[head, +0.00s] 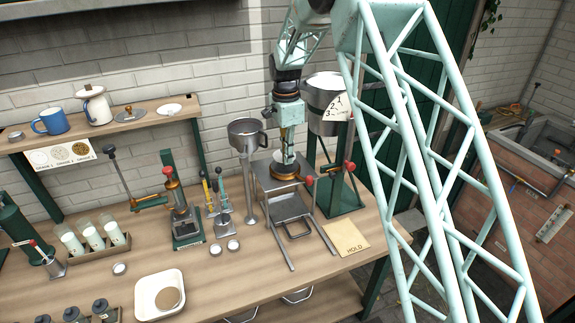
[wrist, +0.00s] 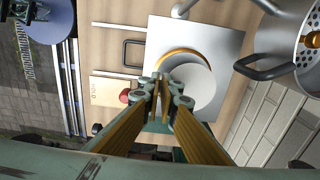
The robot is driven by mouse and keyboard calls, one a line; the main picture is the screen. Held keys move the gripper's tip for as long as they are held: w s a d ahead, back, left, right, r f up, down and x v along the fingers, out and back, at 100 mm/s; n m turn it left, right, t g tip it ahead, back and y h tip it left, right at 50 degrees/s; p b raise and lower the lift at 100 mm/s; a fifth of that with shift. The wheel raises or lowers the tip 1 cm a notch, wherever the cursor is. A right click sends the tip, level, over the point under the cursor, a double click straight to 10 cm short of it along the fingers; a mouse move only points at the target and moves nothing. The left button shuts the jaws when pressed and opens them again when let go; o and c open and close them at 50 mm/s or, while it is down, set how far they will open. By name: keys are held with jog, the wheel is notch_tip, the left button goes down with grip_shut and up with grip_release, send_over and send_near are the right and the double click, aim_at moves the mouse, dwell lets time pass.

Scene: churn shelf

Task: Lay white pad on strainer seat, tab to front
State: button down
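The white pad (wrist: 199,88) is a thin pale disc at my gripper's fingertips in the wrist view. My gripper (wrist: 164,88) has its yellow fingers drawn together at the pad's left edge, and appears shut on it there. The tab is hidden by the fingertips. The strainer seat (wrist: 180,54) shows as a brass-coloured ring partly under the pad, on a square metal plate. In the head view my gripper (head: 289,158) points down just above the strainer seat (head: 285,171). I cannot tell whether the pad touches the seat.
A metal funnel (head: 247,132) stands left of the metal stand (head: 277,196), and a numbered pail (head: 327,100) hangs behind right. A red-knobbed lever (head: 349,166) is close on the right. A HOLD card (head: 346,237) lies in front. A white tray (head: 143,301) holds a tan disc.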

jog(key=shift+f+p, duration=0.35)
jog(key=shift+f, duration=1.4)
jog(key=shift+f, duration=0.15)
jog(key=c, duration=2.9)
grip_release()
notch_tip(320, 180, up, 12)
jog(key=shift+s+a+r+b, duration=0.1)
jog(key=shift+r+b, duration=0.05)
jog(key=shift+b, duration=0.55)
jog(key=shift+r, duration=0.15)
